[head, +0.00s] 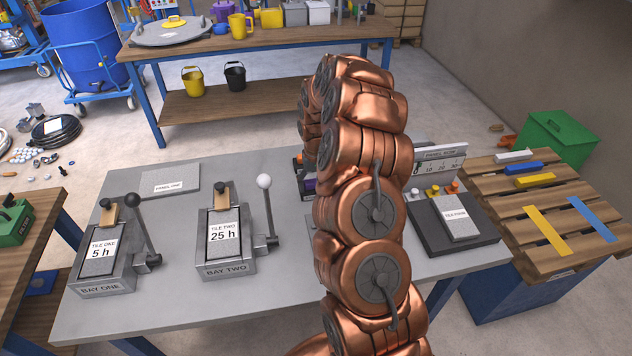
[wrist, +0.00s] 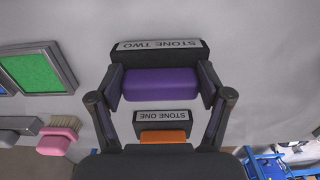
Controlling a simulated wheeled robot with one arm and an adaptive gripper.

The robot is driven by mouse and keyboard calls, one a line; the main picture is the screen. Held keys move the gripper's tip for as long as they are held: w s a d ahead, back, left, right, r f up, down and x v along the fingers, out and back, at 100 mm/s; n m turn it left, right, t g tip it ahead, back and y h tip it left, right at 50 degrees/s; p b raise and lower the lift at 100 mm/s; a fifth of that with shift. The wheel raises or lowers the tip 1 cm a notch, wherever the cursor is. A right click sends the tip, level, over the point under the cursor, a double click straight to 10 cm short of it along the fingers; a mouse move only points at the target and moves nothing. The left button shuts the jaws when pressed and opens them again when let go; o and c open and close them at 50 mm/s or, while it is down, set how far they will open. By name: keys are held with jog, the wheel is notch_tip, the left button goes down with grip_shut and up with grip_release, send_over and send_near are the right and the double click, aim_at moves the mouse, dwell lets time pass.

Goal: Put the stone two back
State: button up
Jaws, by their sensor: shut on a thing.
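In the wrist view my gripper (wrist: 162,86) is shut on stone two (wrist: 162,86), a purple block between its two fingertips. A dark piece with the label STONE TWO (wrist: 160,45) lies right against the purple block. The orange stone one (wrist: 164,137) shows between my fingers, with its own STONE ONE label (wrist: 166,117), and looks smaller in the picture. I cannot tell whether stone two touches a support beneath it. In the head view my copper arm hides the gripper and most of this spot; only a bit of purple (head: 309,187) shows at the arm's left edge.
Bay one (head: 100,289) and bay two (head: 228,270), each with a tile and a lever, stand on the grey table (head: 180,310). A dark stand (head: 437,240) with a tile is right of my arm. The wrist view shows a green panel (wrist: 38,72) and a pink brush (wrist: 57,137).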

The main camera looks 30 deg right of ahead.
jog(key=shift+f, duration=0.25)
jog(key=o, duration=1.4)
jog(key=shift+r, duration=0.1)
notch_tip(320, 180, up, 12)
jog(key=b, duration=0.4)
jog(key=shift+r, duration=0.15)
